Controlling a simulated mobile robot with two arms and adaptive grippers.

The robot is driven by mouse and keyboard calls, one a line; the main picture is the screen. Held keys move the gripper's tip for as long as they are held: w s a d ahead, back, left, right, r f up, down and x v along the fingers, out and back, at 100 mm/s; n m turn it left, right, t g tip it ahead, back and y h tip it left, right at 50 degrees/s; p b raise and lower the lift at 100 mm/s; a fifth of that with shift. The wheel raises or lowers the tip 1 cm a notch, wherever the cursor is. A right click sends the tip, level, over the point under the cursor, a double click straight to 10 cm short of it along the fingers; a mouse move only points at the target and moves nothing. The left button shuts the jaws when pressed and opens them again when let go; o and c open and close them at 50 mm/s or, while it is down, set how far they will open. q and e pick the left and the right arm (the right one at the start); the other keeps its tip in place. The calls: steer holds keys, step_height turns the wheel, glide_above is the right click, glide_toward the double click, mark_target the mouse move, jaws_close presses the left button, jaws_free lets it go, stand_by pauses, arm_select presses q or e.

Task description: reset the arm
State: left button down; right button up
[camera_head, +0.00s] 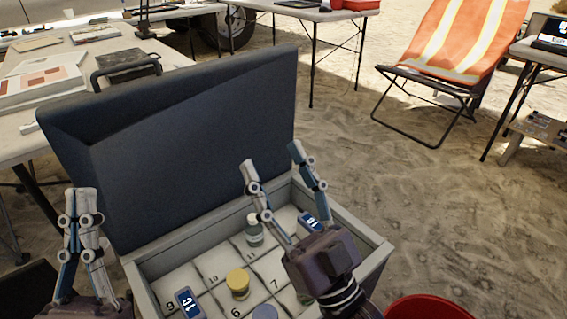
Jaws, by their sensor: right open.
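My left gripper (80,196) points up at the lower left, outside the case. Its two fingers look close together from this side, and whether they touch is unclear. My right gripper (272,160) is open over the right part of the case, with nothing between its fingertips. The grey case (362,232) stands with its dark lid (190,150) raised, and its inside is split into numbered compartments. In it are a grey bottle (254,232), a yellow-topped jar (237,283), a blue item (188,304) at the front left and another blue item (309,222) at the back right.
A red container (425,308) stands at the bottom right, beside the case. A table (95,58) with a book and papers is behind the lid at the left. An orange folding chair (455,40) stands at the back right. The sandy floor between is clear.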

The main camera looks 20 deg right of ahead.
steer(key=shift+s+d+r+t, duration=0.15)
steer(key=shift+s+r+t, duration=0.35)
steer(key=shift+s+r, duration=0.4)
